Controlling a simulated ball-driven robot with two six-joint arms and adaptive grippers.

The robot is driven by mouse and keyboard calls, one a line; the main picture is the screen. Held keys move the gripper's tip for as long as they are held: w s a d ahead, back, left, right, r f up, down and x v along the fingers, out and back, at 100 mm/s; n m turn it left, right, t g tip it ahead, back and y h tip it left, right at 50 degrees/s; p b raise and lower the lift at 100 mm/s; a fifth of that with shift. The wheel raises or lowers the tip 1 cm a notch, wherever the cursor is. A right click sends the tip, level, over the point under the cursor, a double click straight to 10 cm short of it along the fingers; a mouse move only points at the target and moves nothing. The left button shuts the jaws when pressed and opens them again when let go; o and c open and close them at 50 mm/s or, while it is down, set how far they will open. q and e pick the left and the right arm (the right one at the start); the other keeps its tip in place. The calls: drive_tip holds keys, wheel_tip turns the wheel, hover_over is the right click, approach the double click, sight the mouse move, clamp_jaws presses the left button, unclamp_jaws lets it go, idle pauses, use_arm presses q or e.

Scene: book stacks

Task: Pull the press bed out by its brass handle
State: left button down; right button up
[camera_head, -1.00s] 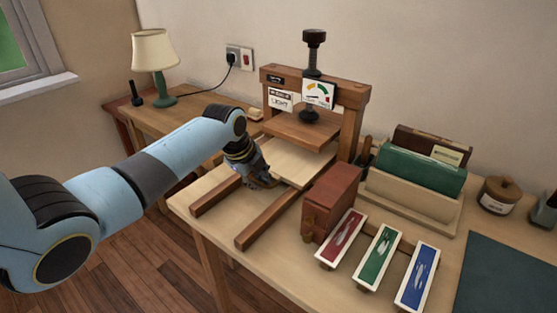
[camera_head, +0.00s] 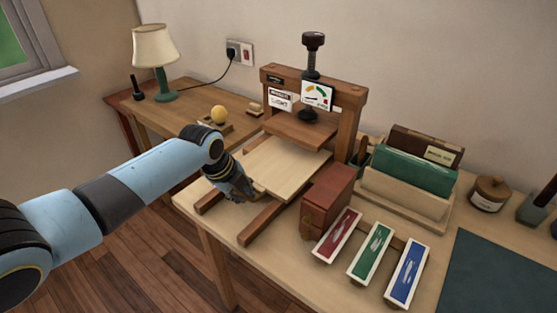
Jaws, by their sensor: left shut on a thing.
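The press bed (camera_head: 285,168) is a pale wooden board on two brown rails, and much of it shows in front of the press (camera_head: 313,105). The press has a wooden frame, a dark screw on top and a platen above the bed. My left gripper (camera_head: 246,194) is at the bed's front edge, shut on the brass handle, which the fingers mostly hide. My right gripper is not in view.
A reddish-brown box (camera_head: 328,200) stands close to the right rail (camera_head: 262,222). Red, green and blue trays (camera_head: 371,253) lie to its right. A book rack (camera_head: 405,193) stands behind them.

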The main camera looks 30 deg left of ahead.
use_arm(q)
drive_tip(key=shift+s+a+p, duration=0.15)
drive_tip(key=shift+s+p, duration=0.8)
drive_tip(key=shift+s, duration=0.85)
drive_tip(key=shift+s+a+p, duration=0.1)
drive_tip(key=shift+s+p, duration=0.85)
drive_tip(key=shift+s, duration=0.8)
drive_tip(key=shift+s+a+p, duration=0.15)
drive_tip(key=shift+s+p, duration=0.7)
drive_tip(key=shift+s, duration=1.05)
drive_tip(key=shift+f, duration=0.1)
drive_tip(key=c, duration=1.6)
unclamp_jaws()
drive_tip(key=shift+w, duration=0.1)
drive_tip(key=shift+o, duration=0.2)
wheel_tip(320, 180, up, 8)
drive_tip(key=p, duration=0.7)
